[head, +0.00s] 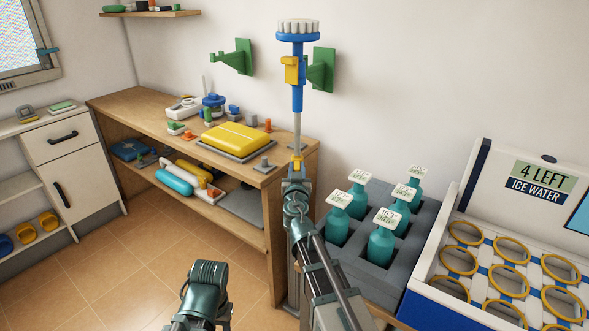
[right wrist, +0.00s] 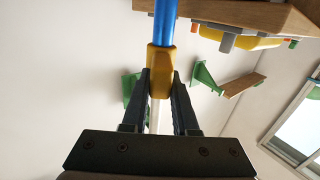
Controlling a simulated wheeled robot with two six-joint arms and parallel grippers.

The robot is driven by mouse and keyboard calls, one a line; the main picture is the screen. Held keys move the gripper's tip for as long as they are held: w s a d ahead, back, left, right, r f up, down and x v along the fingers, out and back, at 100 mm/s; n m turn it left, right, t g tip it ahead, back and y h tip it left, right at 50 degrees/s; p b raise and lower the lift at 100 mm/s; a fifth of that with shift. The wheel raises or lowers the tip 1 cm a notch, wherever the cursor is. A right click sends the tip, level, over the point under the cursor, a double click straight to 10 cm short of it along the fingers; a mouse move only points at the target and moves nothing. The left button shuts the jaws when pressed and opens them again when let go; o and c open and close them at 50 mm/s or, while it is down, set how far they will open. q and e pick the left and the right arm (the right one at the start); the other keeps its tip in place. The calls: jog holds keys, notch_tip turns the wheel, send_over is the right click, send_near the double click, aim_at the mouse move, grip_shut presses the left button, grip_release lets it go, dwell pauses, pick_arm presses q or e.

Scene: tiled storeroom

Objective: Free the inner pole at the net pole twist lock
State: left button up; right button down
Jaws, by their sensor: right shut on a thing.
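The net pole stands upright in front of the wall in the head view. Its slim grey inner pole (head: 297,133) runs up to a blue upper part (head: 297,92) with a yellow block (head: 291,70) and a round white-topped head (head: 298,27). The yellow twist lock collar (right wrist: 160,62) is at the bottom of the grey pole, with a blue tube (right wrist: 165,22) on its other side in the right wrist view. My right gripper (right wrist: 160,82) is shut on the collar, one finger on each side. In the head view it hides most of the collar.
A wooden bench (head: 145,103) with a yellow case (head: 235,137) stands behind left. Teal bottles (head: 381,243) in a grey holder (head: 340,255) and a white ringed rack (head: 433,270) stand right. Green wall brackets (head: 322,72) sit close behind the pole. Floor at left is clear.

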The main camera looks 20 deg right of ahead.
jog(key=shift+d+n+y, duration=0.1)
jog(key=shift+n+y, duration=0.2)
jog(key=shift+y, duration=0.1)
jog(key=c, duration=0.7)
grip_release()
